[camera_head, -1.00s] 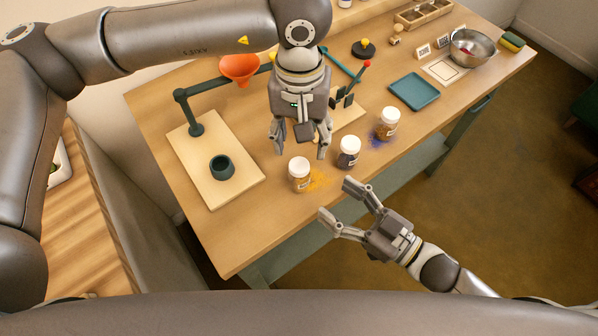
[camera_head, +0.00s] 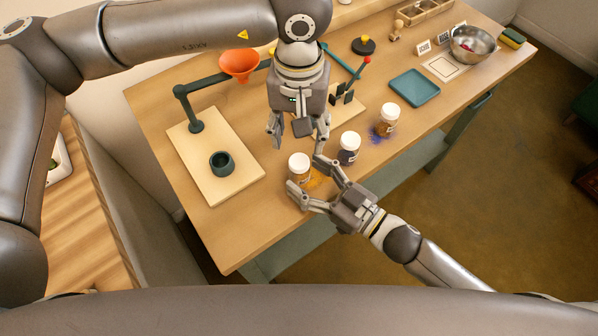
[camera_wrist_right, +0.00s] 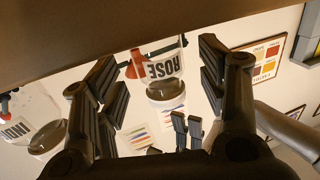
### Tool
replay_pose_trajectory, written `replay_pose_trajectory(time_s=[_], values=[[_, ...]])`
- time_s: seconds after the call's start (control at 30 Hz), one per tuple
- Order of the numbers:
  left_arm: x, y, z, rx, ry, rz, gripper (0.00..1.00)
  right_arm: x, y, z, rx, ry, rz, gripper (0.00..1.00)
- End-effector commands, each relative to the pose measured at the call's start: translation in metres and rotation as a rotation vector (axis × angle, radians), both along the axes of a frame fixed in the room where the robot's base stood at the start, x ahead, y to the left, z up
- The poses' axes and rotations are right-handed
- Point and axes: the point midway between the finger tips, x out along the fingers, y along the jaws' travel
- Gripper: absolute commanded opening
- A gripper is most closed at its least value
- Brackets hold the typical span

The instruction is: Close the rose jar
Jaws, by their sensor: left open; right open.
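Whether the lid is fully seated cannot be told. My right gripper (camera_head: 305,175) is open, its fingers on either side of the jar's near right side; contact is not clear. My left gripper (camera_head: 298,138) is open and empty, pointing down just behind and above the jar.
A second white-lidded jar (camera_head: 348,148) stands close right of the rose jar, and a third jar (camera_head: 388,120) beyond it by blue powder. A dark cup (camera_head: 222,164) sits on a pale board (camera_head: 200,178) to the left. A teal tray (camera_head: 414,88) lies farther right.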

Motion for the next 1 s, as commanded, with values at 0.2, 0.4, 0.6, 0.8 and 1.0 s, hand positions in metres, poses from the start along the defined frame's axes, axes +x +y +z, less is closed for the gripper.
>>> replay_pose_trajectory(time_s=[0.2, 0.4, 0.6, 0.8, 1.0], values=[[0.0, 0.0, 0.0, 0.0, 0.0, 0.0, 0.53, 0.015, 0.018, 0.0, 0.001, -0.001, 0.0, 0.66], [0.0, 0.0, 0.0, 0.0, 0.0, 0.0, 0.53, 0.018, 0.023, 0.0, 0.0, 0.001, 0.0, 0.66], [0.0, 0.0, 0.0, 0.0, 0.0, 0.0, 0.53, 0.018, 0.023, 0.0, 0.0, 0.001, 0.0, 0.66], [0.0, 0.0, 0.0, 0.0, 0.0, 0.0, 0.53, 0.018, 0.023, 0.0, 0.0, 0.001, 0.0, 0.41], [0.0, 0.0, 0.0, 0.0, 0.0, 0.0, 0.53, 0.018, 0.023, 0.0, 0.0, 0.001, 0.0, 0.15]])
